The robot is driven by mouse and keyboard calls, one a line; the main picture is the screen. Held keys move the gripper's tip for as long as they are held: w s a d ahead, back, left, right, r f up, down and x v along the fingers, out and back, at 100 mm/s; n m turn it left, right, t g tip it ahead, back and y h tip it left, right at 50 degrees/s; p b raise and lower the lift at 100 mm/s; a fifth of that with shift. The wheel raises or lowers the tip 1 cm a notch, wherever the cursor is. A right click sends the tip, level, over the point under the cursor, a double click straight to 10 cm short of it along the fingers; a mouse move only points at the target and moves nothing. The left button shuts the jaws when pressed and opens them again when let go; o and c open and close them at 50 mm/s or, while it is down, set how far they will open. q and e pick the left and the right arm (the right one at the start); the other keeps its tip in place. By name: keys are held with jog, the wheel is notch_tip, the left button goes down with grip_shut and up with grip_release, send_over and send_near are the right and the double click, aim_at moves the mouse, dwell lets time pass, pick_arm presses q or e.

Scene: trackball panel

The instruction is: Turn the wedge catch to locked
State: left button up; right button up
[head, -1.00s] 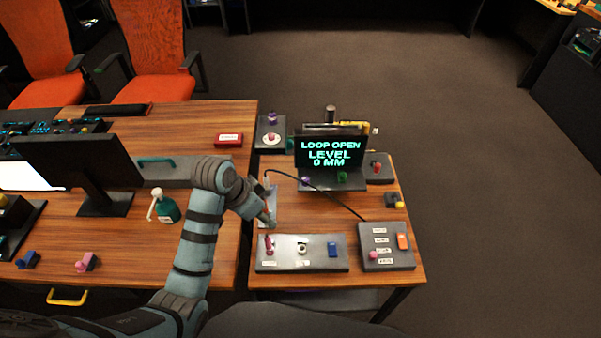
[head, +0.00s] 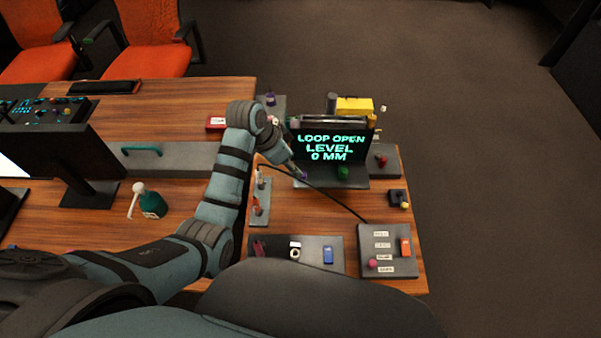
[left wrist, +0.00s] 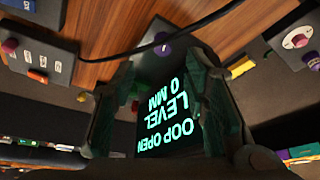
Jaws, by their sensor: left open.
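My left gripper (head: 296,169) is open and empty, reaching over the table to the left front of the display unit. In the left wrist view its two dark fingers (left wrist: 163,110) frame the display screen (left wrist: 165,95). A small purple knob (head: 302,175) on the display's base is close to the fingertips. It also shows in the left wrist view (left wrist: 162,48), beyond the fingers and apart from them. A green knob (head: 343,172) sits to its right on the base. The screen (head: 332,148) reads "LOOP OPEN LEVEL 0 MM". I cannot tell which part is the wedge catch. My right gripper is out of view.
A black cable (head: 325,191) crosses the table to a labelled panel (head: 378,268) at the front right. A narrow plate (head: 261,208) and a grey control panel (head: 312,251) lie in front. A yellow box (head: 354,106) is behind the screen.

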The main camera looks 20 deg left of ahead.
pick_arm(q)
jog(key=x, duration=0.2)
jog(key=b+x, duration=0.1)
jog(key=x, duration=0.5)
jog(key=shift+w+a+b, duration=0.1)
jog(key=shift+w+b, duration=0.25)
jog(key=shift+b, duration=0.05)
jog(key=shift+f, duration=0.25)
jog(key=shift+s, duration=0.1)
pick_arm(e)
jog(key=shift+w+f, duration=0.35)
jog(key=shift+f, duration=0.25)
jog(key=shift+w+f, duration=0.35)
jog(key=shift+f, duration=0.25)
pick_arm(q)
jog(key=shift+c, duration=0.6)
